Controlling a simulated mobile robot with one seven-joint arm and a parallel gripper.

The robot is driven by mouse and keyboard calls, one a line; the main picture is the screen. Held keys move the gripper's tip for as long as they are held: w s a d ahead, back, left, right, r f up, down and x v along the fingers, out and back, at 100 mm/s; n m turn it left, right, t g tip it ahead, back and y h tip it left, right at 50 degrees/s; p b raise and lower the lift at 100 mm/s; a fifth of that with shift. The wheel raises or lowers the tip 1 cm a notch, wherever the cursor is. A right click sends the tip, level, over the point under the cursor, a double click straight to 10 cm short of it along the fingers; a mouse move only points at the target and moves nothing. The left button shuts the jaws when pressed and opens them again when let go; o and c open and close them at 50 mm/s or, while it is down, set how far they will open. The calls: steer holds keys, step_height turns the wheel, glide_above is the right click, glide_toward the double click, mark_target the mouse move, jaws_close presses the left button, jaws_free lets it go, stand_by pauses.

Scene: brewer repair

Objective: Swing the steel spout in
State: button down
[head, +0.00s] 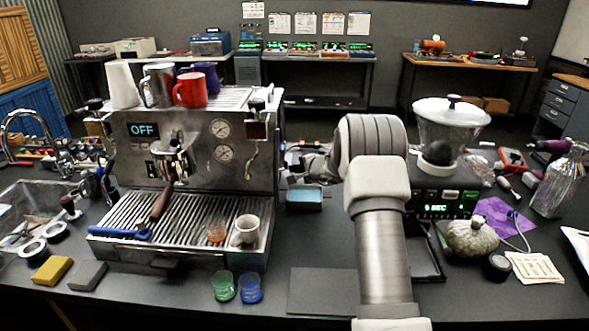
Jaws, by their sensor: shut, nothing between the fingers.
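The steel espresso machine (130,175) stands left of the middle with its display reading OFF. A short curved steel spout (250,163) hangs below a black knob at the right end of its front. My gripper (286,168) is beside the machine's right side, to the right of that spout, and points left. Its fingers look shut and empty. They are small here, and I cannot tell whether they touch the machine. My arm comes up from the front right and hides part of the bench behind it.
A portafilter with a brown handle (161,204) juts out over the drip tray (120,217). A cup (246,229) stands on the tray's right. Mugs stand on top.

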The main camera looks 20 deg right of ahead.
mark_target(288, 172)
steer(key=shift+w+d+r+n+y+p, duration=0.1)
steer(key=shift+w+n+y+p, duration=0.1)
steer(key=shift+n+y+p, duration=0.15)
steer(key=shift+w+n+g+y+b, duration=0.55)
steer(key=shift+w+n+y+b, duration=0.5)
steer(key=shift+w, duration=0.35)
steer(key=shift+w+n+g+y+b, duration=0.55)
steer(key=shift+w+n+y+b, duration=0.3)
steer(key=shift+w+n+y, duration=0.45)
steer(key=shift+w+a, duration=0.1)
steer(key=shift+a, duration=0.1)
steer(key=shift+f+b, duration=0.2)
steer(key=shift+b, duration=0.25)
steer(key=shift+s+a+r+b, duration=0.1)
steer(key=shift+s+a+b, duration=0.3)
steer(key=shift+s+b, duration=0.4)
